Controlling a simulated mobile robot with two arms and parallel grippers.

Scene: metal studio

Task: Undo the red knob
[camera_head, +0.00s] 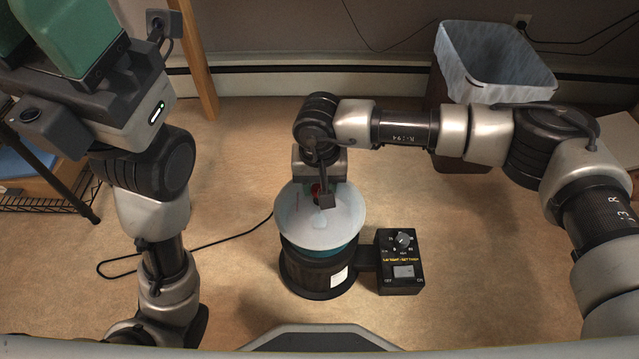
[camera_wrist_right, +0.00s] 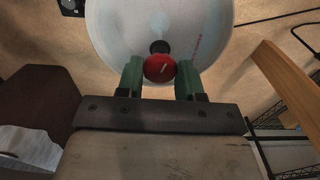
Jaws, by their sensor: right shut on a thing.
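The red knob (camera_wrist_right: 159,68) sits on a short black stem at the middle of a pale, round, translucent lid (camera_wrist_right: 205,30). In the head view the knob (camera_head: 316,188) is mostly hidden by my right gripper (camera_head: 318,190), which comes from above and behind the lid (camera_head: 345,215). In the right wrist view the two green fingers of my right gripper (camera_wrist_right: 160,78) are shut on the knob, one on each side. My left gripper (camera_head: 45,35) is raised at the upper left, large and close to the camera, with its fingertips cut off by the frame.
The lid rests on a dark round pot (camera_head: 308,272) on the floor. A black control box (camera_head: 399,262) with a dial and switch joins its right side. A cord runs left. A lined bin (camera_head: 490,60) stands behind, a wire rack (camera_head: 50,205) at left.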

